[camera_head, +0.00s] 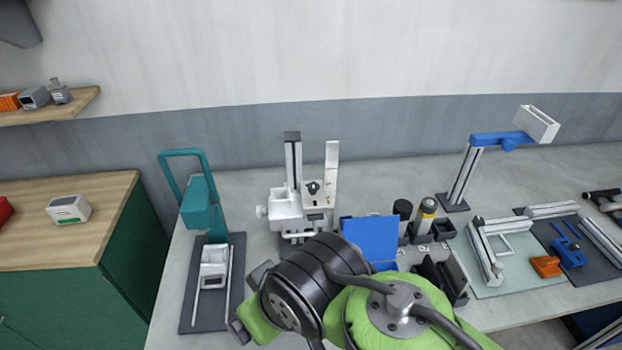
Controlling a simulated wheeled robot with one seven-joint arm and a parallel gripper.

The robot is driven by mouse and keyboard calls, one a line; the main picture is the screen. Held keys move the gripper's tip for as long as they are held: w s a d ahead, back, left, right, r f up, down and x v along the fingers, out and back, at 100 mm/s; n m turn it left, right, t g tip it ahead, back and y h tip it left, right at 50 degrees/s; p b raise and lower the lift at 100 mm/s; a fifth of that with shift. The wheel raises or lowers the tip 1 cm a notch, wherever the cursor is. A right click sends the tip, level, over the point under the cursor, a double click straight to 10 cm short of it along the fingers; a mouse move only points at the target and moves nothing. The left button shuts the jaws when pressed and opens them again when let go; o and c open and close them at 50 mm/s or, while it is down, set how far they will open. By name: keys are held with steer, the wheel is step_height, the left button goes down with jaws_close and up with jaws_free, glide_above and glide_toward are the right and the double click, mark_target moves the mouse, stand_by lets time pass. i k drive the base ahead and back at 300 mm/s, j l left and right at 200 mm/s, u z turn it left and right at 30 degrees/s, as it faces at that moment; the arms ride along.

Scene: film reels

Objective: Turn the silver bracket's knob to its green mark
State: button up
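A silver-white bracket device (287,207) with an upright column stands on the bench, left of centre. A dark knob (313,187) sits on its upper plate, beside a tall pale upright strip. A second, pale round knob (261,212) sticks out at its left side. I cannot make out a green mark or which way either knob points. My green and black arm fills the lower middle, in front of the device, and hides part of its base. I cannot make out my gripper's fingers.
A teal frame (203,203) stands on a dark mat at left. A blue panel (371,240) and dark holders are right of the device. A blue-topped stand (505,139) and a pale mat with rails (500,248) lie farther right. A wooden-topped green cabinet (70,225) is at far left.

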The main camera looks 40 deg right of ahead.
mark_target(313, 187)
steer(key=k+z, duration=0.1)
steer(key=z, duration=1.15)
steer(key=j, duration=0.1)
